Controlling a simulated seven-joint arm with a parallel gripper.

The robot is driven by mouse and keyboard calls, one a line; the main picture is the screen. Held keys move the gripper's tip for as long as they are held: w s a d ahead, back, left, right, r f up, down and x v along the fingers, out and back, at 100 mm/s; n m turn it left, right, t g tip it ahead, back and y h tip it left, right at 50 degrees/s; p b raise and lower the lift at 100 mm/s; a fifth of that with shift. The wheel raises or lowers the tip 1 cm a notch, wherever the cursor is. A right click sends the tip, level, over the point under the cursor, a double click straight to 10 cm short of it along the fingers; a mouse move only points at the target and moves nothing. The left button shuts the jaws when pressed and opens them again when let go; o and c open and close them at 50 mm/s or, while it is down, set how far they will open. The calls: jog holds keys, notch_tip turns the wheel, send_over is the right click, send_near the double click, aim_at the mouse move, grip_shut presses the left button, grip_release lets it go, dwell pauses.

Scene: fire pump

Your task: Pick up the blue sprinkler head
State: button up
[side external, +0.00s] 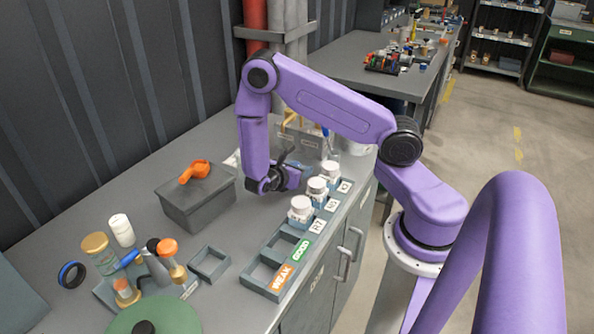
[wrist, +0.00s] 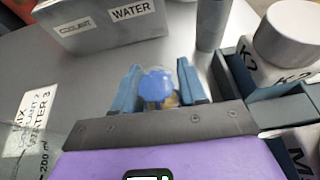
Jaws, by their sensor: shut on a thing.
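The blue sprinkler head (wrist: 157,84) is between the two blue fingers of my gripper (wrist: 158,92) in the wrist view. Its rounded blue top faces the camera, and a small brownish part shows below it. My gripper is shut on it. In the side external view my gripper (side external: 290,180) is low over the bench, between the grey box and the row of white-capped jars. The sprinkler head cannot be made out there. Whether it touches the bench is unclear.
White-capped jars (side external: 301,207) stand in a tray along the bench edge, close to my gripper; one jar (wrist: 284,38) shows at right. A grey box (side external: 196,203) with an orange item on top stands to the left. A labelled grey container (wrist: 100,25) lies beyond the fingers.

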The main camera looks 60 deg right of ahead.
jog(key=shift+r, duration=0.1)
jog(key=shift+r, duration=1.4)
jog(key=s+a+r, duration=0.2)
jog(key=s+r, duration=0.3)
jog(key=s, duration=0.1)
jog(key=s+a+r, duration=0.3)
jog(key=s+r, duration=0.2)
jog(key=s, duration=0.1)
jog(key=shift+s+a, duration=0.35)
jog(key=shift+s, duration=0.05)
